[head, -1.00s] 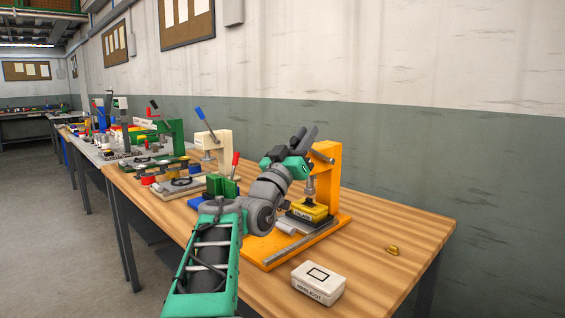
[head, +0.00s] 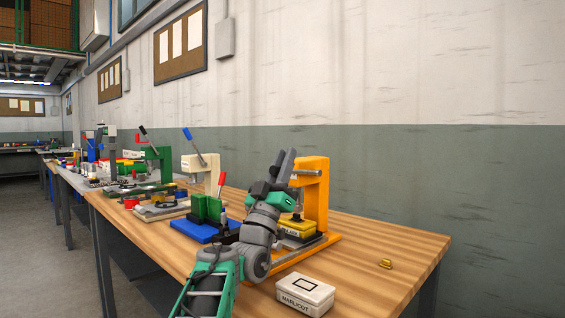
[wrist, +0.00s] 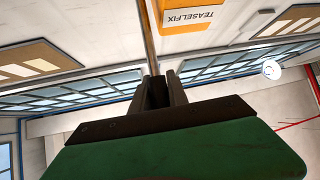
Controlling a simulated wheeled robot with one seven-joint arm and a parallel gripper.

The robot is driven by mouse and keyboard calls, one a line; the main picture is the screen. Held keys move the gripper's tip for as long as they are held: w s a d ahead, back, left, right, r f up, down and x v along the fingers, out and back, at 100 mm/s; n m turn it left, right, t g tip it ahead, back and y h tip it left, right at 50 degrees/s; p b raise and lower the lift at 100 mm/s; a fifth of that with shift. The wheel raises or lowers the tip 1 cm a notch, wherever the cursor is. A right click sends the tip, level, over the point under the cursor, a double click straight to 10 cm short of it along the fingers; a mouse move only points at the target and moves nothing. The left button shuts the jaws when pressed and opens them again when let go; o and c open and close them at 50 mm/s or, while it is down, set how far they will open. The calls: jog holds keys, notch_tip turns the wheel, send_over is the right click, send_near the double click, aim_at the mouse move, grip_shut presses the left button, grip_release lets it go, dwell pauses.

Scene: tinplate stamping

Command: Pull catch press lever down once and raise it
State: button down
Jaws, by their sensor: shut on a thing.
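The orange press (head: 317,195) stands on the wooden bench, with a short grey bar (head: 306,172) sticking out near its top. A yellow labelled block (head: 298,227) sits low in it. In the wrist view, the press's orange body (wrist: 185,22) carries a "TEASELFIX" label. A thin metal lever rod (wrist: 149,40) runs down into my gripper (wrist: 158,84), whose dark jaws are shut on it. In the head view, my gripper (head: 286,160) points upward beside the top of the press. It hides most of the lever there.
A white "MARLICOT" box (head: 305,295) lies near the bench's front, and a small brass piece (head: 385,264) lies to the right. A green press on a blue base (head: 200,229) and a cream press (head: 205,172) stand to the left. The right side of the bench (head: 400,238) is mostly clear.

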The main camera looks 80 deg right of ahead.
jog(key=c, duration=1.3)
grip_release()
jog(key=shift+a+f, duration=0.1)
jog(key=shift+f, duration=0.1)
jog(key=v, duration=0.3)
jog(key=shift+w+a+b, duration=0.1)
jog(key=shift+w+b, duration=0.05)
jog(key=shift+b, duration=0.2)
jog(key=w+a, duration=0.3)
jog(key=a, duration=0.8)
jog(key=shift+r, duration=0.2)
jog(key=shift+w, duration=0.1)
jog(key=shift+c, duration=0.4)
